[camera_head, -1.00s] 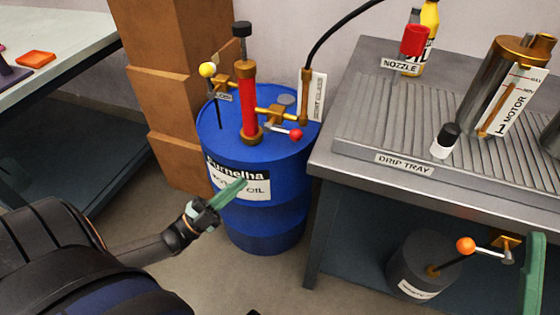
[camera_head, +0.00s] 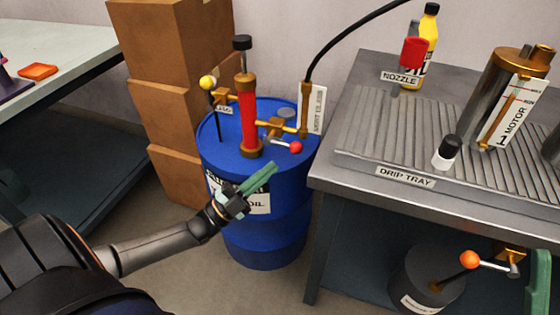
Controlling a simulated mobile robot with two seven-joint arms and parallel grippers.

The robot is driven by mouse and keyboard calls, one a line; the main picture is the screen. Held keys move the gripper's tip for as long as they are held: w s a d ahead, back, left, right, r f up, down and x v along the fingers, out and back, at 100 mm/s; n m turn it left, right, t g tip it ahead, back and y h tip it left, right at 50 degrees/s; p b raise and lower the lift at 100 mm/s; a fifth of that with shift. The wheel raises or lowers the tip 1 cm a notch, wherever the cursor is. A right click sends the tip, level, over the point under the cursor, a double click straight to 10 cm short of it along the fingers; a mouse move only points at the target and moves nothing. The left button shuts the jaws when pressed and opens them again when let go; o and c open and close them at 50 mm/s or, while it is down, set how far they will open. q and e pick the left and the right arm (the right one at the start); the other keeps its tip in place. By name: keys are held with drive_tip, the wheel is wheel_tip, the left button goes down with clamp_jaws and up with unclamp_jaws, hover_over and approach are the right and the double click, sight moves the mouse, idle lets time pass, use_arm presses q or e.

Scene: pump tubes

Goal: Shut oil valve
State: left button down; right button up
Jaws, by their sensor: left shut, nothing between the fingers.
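The blue drum (camera_head: 270,226) with an oil label stands at the middle, carrying a red pump tube (camera_head: 249,118). On its right side, a brass valve (camera_head: 278,127) has a lever ending in a red knob (camera_head: 295,147). On its left side is another brass fitting with a yellow knob (camera_head: 208,83); a small tag beside it is too small to read. My left gripper (camera_head: 271,168) is shut and empty, its green fingers pointing up and right in front of the drum, below and left of the red knob and apart from it. They cover part of the drum's label.
A grey bench with a drip tray (camera_head: 350,150) stands at right, holding a motor cylinder (camera_head: 490,88) and bottles. Beneath it is a dark container (camera_head: 405,275) near an orange-knobbed lever (camera_head: 470,260). Stacked brown boxes (camera_head: 165,110) stand left of the drum. A black hose arches above.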

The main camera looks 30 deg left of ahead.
sight(284, 145)
use_arm(q)
drive_tip(key=shift+b+x, duration=0.3)
drive_tip(key=shift+x, duration=1.85)
use_arm(e)
drive_tip(key=shift+a+f, duration=0.1)
drive_tip(key=shift+f, duration=0.3)
